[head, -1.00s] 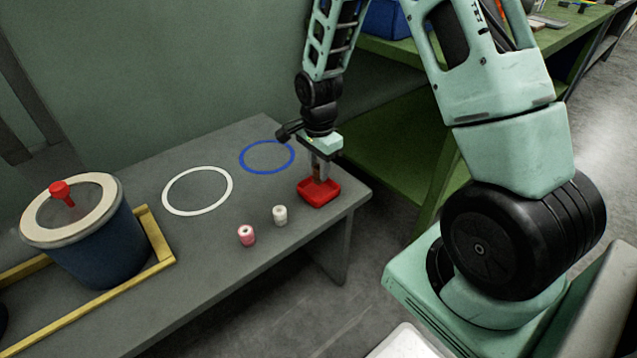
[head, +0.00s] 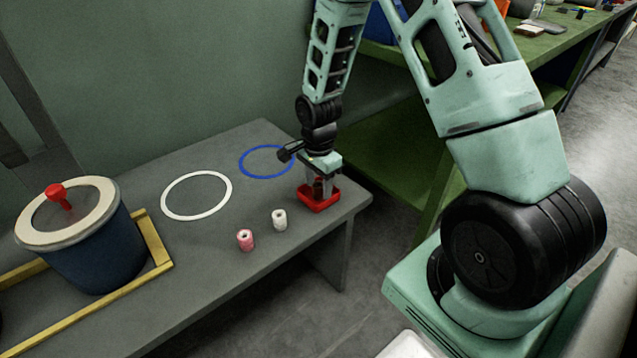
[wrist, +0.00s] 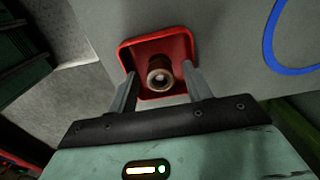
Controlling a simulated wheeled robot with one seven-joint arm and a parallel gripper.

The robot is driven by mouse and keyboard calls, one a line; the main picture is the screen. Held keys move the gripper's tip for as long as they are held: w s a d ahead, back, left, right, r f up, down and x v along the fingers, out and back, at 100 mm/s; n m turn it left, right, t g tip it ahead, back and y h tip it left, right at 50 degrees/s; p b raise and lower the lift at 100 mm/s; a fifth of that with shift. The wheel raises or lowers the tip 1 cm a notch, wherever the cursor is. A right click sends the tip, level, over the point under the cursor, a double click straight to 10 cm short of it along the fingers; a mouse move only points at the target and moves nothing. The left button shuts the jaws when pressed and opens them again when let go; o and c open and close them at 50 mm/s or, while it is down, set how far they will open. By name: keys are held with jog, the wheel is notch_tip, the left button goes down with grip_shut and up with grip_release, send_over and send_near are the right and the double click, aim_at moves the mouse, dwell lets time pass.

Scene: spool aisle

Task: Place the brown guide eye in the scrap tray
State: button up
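The brown guide eye (wrist: 160,74) is a small ring-topped piece. In the wrist view it stands inside the red scrap tray (wrist: 126,56), between my fingertips. My gripper (wrist: 159,80) is open, with a narrow red gap showing on each side of the guide eye. In the head view my gripper (head: 320,190) points straight down into the scrap tray (head: 322,207) near the table's right end. The guide eye is mostly hidden there by my fingers. Its base is hidden in the wrist view.
A white ring (head: 166,205) and a blue ring (head: 243,171) are marked on the grey table (head: 215,275).

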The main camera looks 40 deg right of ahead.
aim_at(318, 184)
notch_tip(318, 184, up, 12)
jog(key=p, duration=0.3)
jog(key=s+a+r+n, duration=0.4)
jog(key=a+n, duration=0.2)
jog(key=a, duration=0.3)
jog(key=s+a+r+n, duration=0.3)
jog(key=s+a+n, duration=0.25)
jog(key=a, duration=0.25)
jog(key=s+a+r+n, duration=0.2)
jog(key=s+a+n, duration=0.1)
jog(key=s+n, duration=0.4)
jog(key=s+a+r+n, duration=0.1)
jog(key=s+a+n, duration=0.3)
jog(key=s+n, duration=0.3)
jog(key=shift+s+a+r+y, duration=0.2)
jog(key=shift+s+r+y, duration=0.1)
jog(key=shift+s+r, duration=0.1)
